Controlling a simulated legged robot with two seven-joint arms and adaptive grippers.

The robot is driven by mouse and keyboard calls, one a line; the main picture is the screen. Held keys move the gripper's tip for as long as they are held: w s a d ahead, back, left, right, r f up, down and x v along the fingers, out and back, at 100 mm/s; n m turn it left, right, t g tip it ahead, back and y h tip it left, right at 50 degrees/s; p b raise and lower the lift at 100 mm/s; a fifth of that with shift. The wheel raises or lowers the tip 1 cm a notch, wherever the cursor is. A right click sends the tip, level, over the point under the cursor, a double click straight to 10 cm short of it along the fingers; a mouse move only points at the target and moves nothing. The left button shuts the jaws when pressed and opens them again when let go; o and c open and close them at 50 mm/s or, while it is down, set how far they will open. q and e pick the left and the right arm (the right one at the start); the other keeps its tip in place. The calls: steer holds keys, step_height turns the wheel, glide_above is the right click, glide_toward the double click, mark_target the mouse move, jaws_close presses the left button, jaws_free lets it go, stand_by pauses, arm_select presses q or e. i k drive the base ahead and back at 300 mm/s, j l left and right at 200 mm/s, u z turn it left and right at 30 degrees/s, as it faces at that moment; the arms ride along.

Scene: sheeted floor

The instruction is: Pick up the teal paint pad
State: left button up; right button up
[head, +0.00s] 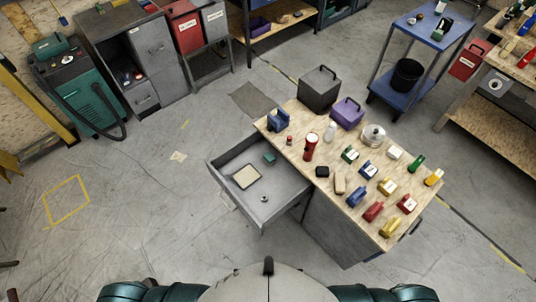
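A small teal block (269,158), which looks like the teal paint pad, lies in the open grey drawer (231,204), near its back right corner. It is small in this view, so its details are hard to make out. A cream rectangular pad with a dark edge (245,177) lies in the same drawer, to the left and nearer. A small round metal piece (264,199) is near the drawer's front. Neither of my grippers is in view; only parts of my own body show along the bottom edge.
The drawer juts left from a workbench (330,204) crowded with colored blocks, a red flashlight-like object (310,147) and a purple box (347,113). A blue cart (402,98) stands behind right, a teal machine (80,95) far left. Floor left of the drawer is clear.

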mark_target(269, 159)
steer(key=i+j+z, duration=0.1)
steer(key=j, duration=0.2)
steer(key=i+j, duration=0.25)
steer(key=i+j+z, duration=0.15)
steer(key=j, duration=0.25)
steer(key=i+j, duration=0.15)
steer(key=j, duration=0.15)
steer(key=i+j+z, duration=0.15)
steer(key=j, duration=0.2)
steer(key=i+j+z, duration=0.1)
steer(key=j, duration=0.25)
